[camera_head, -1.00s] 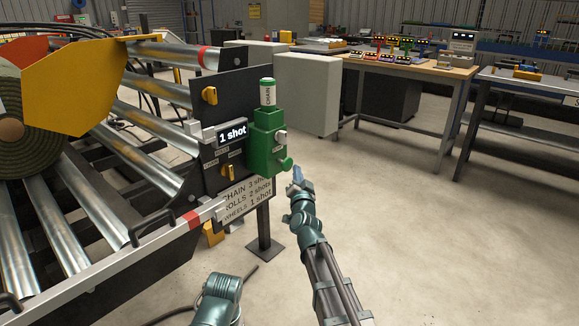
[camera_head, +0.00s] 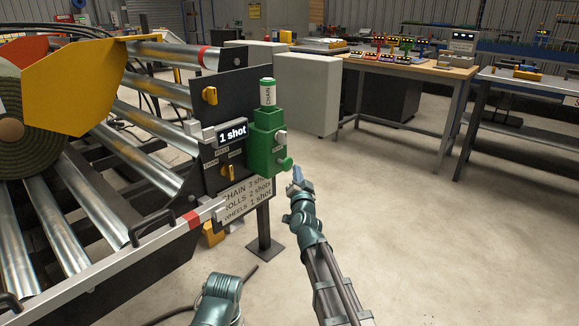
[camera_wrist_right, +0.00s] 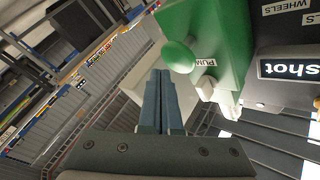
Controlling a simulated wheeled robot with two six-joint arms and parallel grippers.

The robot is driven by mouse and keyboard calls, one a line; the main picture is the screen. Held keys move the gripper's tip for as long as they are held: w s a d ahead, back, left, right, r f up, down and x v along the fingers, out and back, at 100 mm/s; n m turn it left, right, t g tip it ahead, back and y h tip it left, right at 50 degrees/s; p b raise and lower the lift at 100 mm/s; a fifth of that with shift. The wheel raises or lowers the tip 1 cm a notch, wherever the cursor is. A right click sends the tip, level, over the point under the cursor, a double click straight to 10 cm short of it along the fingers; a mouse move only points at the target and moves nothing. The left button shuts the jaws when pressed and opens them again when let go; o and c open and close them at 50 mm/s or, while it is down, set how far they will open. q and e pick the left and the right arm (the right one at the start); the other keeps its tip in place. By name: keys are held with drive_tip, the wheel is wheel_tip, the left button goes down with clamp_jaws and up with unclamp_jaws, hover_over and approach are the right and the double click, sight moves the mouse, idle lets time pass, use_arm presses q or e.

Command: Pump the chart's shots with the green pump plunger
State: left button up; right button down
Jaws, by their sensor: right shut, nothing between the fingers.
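The green pump (camera_head: 268,143) is mounted at the right side of a dark panel (camera_head: 215,100). Its round green plunger (camera_head: 286,164) sticks out low on its front; it also shows in the right wrist view (camera_wrist_right: 178,57). A bottle labelled CHAIN (camera_head: 267,93) stands on top of the pump. The display (camera_head: 232,135) reads "1 shot". The chart (camera_head: 247,199) below lists chain 3 shots, rolls 2 shots, wheels 1 shot. My right gripper (camera_head: 297,172) is shut and empty, just right of and below the plunger, with a small gap. My left gripper is out of view.
A roller machine with a white rail (camera_head: 160,238) fills the left. A wooden workbench (camera_head: 420,66) and a grey cabinet (camera_head: 306,92) stand behind. The floor at right is clear.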

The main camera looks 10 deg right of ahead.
sight(288, 167)
drive_tip(key=shift+w, duration=0.1)
drive_tip(key=shift+w+a, duration=0.25)
drive_tip(key=shift+w+a, duration=0.85)
drive_tip(key=shift+w, duration=0.2)
idle(1.8)
drive_tip(key=shift+s+d, duration=1.05)
drive_tip(key=shift+s, duration=0.3)
drive_tip(key=shift+s+d, duration=0.8)
drive_tip(key=shift+s, duration=0.2)
drive_tip(key=shift+s+d, duration=0.8)
drive_tip(key=shift+s, duration=0.2)
